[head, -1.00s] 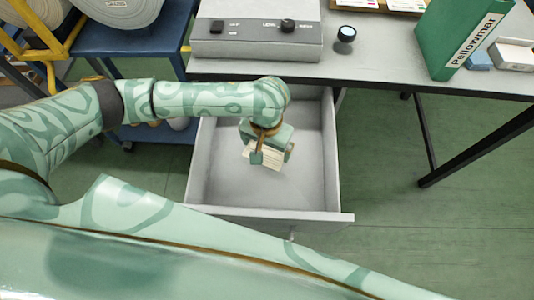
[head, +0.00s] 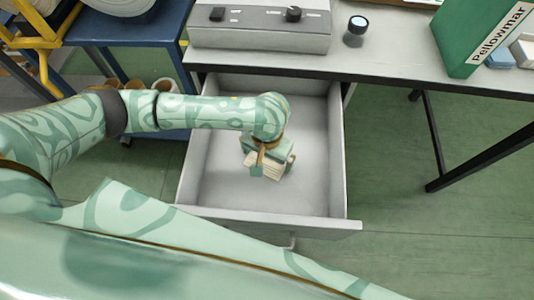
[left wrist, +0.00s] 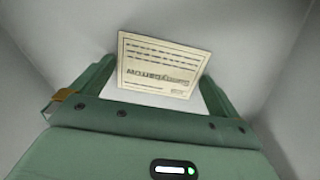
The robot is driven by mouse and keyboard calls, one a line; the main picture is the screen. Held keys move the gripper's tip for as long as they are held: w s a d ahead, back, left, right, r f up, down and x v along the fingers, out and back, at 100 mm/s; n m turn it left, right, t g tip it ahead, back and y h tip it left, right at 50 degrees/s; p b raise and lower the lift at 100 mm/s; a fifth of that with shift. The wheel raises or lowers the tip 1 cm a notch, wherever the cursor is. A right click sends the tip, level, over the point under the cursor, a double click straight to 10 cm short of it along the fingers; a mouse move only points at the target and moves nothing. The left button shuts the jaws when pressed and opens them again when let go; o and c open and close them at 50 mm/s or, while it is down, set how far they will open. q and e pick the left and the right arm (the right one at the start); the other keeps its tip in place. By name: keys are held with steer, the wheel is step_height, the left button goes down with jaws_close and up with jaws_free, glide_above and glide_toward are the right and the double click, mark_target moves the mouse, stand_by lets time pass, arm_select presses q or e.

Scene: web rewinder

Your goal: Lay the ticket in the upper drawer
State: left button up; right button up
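The ticket (left wrist: 158,65) is a small cream card with printed lines and upside-down lettering in the left wrist view. In the head view the ticket (head: 268,171) shows under my left gripper, inside the open upper drawer (head: 223,181). My left gripper (head: 268,160) is down in the drawer, near its middle. I cannot tell whether the ticket touches the drawer floor. My right gripper is not in view.
The grey drawer is pulled out below the worktop (head: 420,70). A control box (head: 258,38), a black knob-like item (head: 356,25) and a green binder (head: 475,40) stand on top. A blue cart (head: 140,30) is at the left. The drawer floor around the gripper is clear.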

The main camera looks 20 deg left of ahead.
mark_target(267, 161)
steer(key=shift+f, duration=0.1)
arm_select(q)
step_height(267, 161, up, 12)
steer(key=p, duration=0.8)
steer(key=shift+r, duration=0.15)
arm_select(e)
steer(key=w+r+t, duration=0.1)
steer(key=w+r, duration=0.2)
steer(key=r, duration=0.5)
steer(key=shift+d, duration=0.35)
